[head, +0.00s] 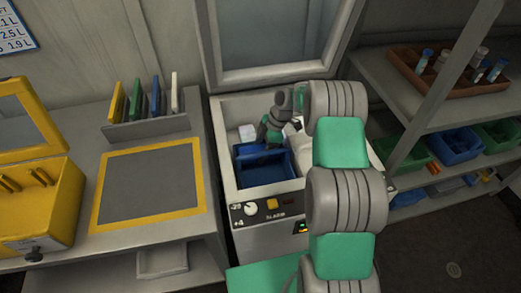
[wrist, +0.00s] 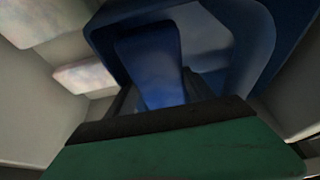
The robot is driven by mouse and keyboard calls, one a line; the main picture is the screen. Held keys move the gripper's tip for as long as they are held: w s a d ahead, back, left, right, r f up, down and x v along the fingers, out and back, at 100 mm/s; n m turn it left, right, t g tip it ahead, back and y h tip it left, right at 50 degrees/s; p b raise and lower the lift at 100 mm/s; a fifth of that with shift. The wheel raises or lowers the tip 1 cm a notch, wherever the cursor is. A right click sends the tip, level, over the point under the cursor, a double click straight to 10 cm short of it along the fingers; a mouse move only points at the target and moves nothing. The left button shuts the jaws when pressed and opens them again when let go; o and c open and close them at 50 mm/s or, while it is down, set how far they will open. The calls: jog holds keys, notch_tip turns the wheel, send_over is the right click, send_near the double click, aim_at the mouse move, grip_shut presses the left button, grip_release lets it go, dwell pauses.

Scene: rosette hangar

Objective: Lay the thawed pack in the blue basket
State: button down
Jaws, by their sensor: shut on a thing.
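The blue basket (head: 263,173) is inside the open chest freezer, in its front left part. My gripper (head: 267,136) reaches down into the freezer at the basket's back edge. In the wrist view, dark blue walls of the basket (wrist: 255,45) fill the top, and a lighter blue upright piece (wrist: 150,60), seemingly part of the basket, stands at my gripper (wrist: 165,105). My gripper is shut on it; the contact is mostly hidden. A pale pack (head: 247,132) lies left of my gripper; the wrist view shows pale packs (wrist: 85,76) at left. I cannot tell which pack is thawed.
The freezer (head: 222,145) has a raised lid (head: 275,40) behind and a control panel in front. A bench with a yellow-edged grey mat (head: 150,185) and a yellow box (head: 40,205) stands at left. Shelves (head: 440,110) with a tube tray and coloured bins stand at right.

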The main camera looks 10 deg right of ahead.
jog(key=shift+f, duration=0.1)
jog(key=c, duration=0.6)
grip_release()
jog(key=shift+c, duration=0.2)
jog(key=v, duration=1.3)
jog(key=s+a+r+m+t+h, duration=0.1)
jog(key=s+a+r+m, duration=0.2)
jog(key=s+r, duration=0.15)
jog(key=s+a+r+m+h, duration=0.1)
jog(key=s+a+r+m, duration=0.15)
jog(key=r+m, duration=0.2)
jog(key=s+r+m+t+h, duration=0.1)
jog(key=s+m+t+h, duration=0.1)
jog(key=s+m, duration=0.8)
jog(key=s, duration=0.8)
jog(key=shift+s+d+r+p, duration=0.2)
jog(key=shift+r+p, duration=0.1)
jog(key=shift+r, duration=0.1)
jog(key=shift+m, duration=0.25)
